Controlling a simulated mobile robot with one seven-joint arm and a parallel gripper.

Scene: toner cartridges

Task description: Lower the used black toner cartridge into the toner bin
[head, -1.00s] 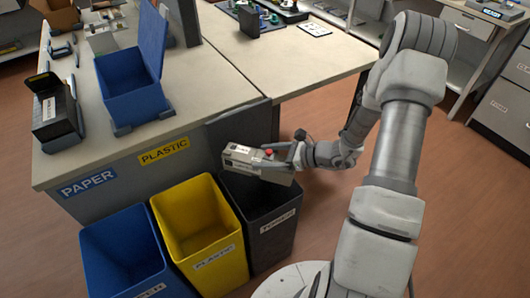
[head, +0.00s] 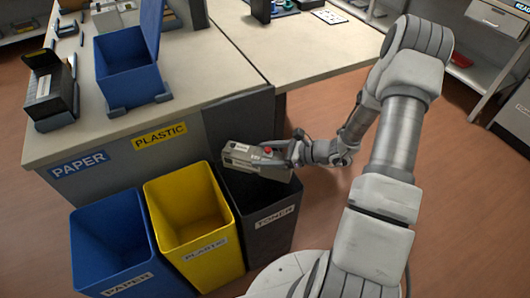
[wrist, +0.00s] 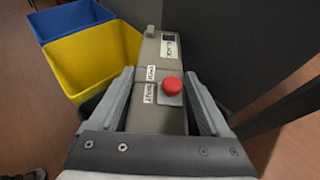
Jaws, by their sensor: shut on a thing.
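The used toner cartridge (head: 242,157) is a grey, long box with white labels and a red button (wrist: 172,86) on top. My gripper (head: 280,150) is shut on it, with one finger on each side of its body, as the wrist view (wrist: 158,80) also shows. The cartridge lies roughly level over the mouth of the dark toner bin (head: 265,238), which has a white TONER label on its front. The cartridge and my gripper hide part of the bin's opening and inside. I cannot tell the exact gap between cartridge and rim.
The yellow plastic bin (head: 205,255) and the blue paper bin (head: 115,262) stand to the left of the toner bin. A table (head: 195,110) rises behind the bins, with a blue box (head: 130,80) and a black box (head: 48,95) on it. Open floor lies to the right.

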